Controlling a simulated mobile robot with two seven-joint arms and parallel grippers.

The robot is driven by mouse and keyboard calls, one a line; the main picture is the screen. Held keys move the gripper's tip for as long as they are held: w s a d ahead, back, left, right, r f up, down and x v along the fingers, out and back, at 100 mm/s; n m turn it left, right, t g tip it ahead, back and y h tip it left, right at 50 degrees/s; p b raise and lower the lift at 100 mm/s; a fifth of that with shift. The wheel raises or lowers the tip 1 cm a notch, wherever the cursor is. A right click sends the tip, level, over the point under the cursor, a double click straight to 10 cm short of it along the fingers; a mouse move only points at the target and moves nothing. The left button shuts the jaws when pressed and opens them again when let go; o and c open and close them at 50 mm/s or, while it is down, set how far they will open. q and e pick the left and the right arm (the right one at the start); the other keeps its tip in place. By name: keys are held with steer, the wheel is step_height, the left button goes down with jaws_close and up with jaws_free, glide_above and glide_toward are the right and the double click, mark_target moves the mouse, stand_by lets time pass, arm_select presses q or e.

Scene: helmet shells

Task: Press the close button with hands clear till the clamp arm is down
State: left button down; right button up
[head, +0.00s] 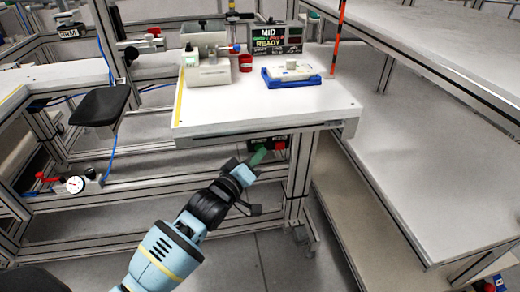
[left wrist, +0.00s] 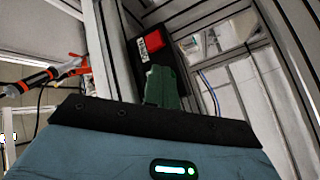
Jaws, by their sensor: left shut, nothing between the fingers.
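A dark button box (head: 268,139) with small white lettering hangs under the table's front edge, and its red part (head: 281,144) shows at the right end. In the left wrist view the box (left wrist: 140,62) has a white label and a red part (left wrist: 178,42). My left gripper (head: 258,156) has green fingers, shut and empty, just in front of the box. The fingers (left wrist: 162,85) overlap the box in the left wrist view; I cannot tell whether they touch it. The clamp machine (head: 208,72) stands on the table; its arm's position is unclear. My right gripper is out of view.
A display (head: 270,40) reads "MID" and "READY" behind the machine. A blue tray (head: 305,82) holding a white part sits on the white table (head: 250,112). Aluminium frame posts (head: 300,170) stand beside my left gripper. A long shelf (head: 420,150) fills the right.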

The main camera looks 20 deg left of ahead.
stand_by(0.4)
arm_select(q)
steer(key=shift+s, duration=0.15)
steer(key=shift+s+d+p, duration=0.45)
steer(key=shift+s+p, duration=0.15)
steer(key=shift+p, duration=0.1)
steer(key=s+d+p, duration=0.2)
steer(key=s+p, duration=0.1)
steer(key=s, duration=0.1)
steer(key=shift+s+d, duration=0.1)
steer(key=shift+d, duration=0.3)
stand_by(0.5)
